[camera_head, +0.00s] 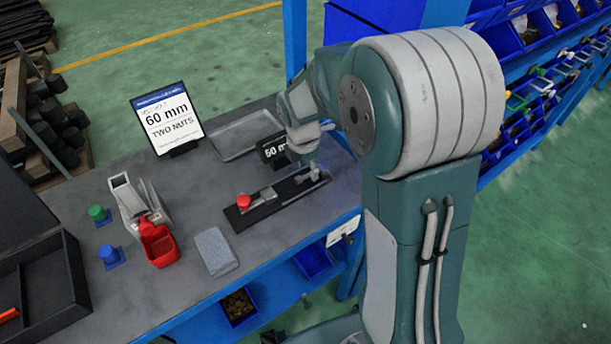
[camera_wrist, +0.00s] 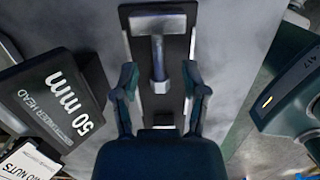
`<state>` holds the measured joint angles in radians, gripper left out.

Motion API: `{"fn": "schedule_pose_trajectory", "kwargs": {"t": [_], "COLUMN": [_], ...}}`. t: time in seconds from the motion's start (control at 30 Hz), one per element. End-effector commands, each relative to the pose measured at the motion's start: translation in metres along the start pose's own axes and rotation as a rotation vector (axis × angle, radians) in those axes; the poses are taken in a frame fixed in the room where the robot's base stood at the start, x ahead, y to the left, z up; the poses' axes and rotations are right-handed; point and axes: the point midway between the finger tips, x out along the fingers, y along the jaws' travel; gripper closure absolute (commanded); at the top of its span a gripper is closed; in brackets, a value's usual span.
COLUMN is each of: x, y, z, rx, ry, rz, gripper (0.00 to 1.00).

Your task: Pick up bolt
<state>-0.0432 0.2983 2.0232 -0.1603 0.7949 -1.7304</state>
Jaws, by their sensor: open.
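In the wrist view, the bolt (camera_wrist: 158,62) is a grey metal shaft with a wider hex-shaped end, lying along a long black board (camera_wrist: 179,50). Its far end meets a grey metal block (camera_wrist: 157,22). My gripper (camera_wrist: 160,74) is open, with one dark finger on each side of the bolt's near end and a gap on both sides. In the head view, my gripper (camera_head: 312,174) is over the right end of the black board (camera_head: 234,217). The bolt is too small and partly hidden there to make out clearly.
A red knob (camera_head: 243,201) is at the board's left end. A "50 mm" sign (camera_head: 273,150) stands close behind my gripper, with a grey tray (camera_head: 238,141) beyond. A "60 mm" sign (camera_head: 168,118), red container (camera_head: 158,246) and grey block (camera_head: 215,251) are farther left.

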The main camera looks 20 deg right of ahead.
Motion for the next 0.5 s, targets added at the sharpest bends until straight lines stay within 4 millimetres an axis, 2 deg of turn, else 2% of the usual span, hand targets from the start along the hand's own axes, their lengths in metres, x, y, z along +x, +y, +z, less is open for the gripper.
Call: {"fn": "schedule_pose_trajectory", "kwargs": {"t": [0.13,0.37,0.4,0.47,0.5], "x": [0.0156,0.0171,0.0172,0.0173,0.0174], "y": [0.0011,0.0014,0.0014,0.0013,0.0011], "z": [-0.003,-0.0032,-0.003,-0.003,-0.0029], "rx": [0.0,-0.001,-0.001,-0.001,-0.001], "ry": [-0.002,-0.002,-0.002,-0.002,-0.002], "rz": [-0.002,0.001,0.0,0.0,-0.001], "gripper": [0.43,0.43,0.52,0.78,0.96]}}
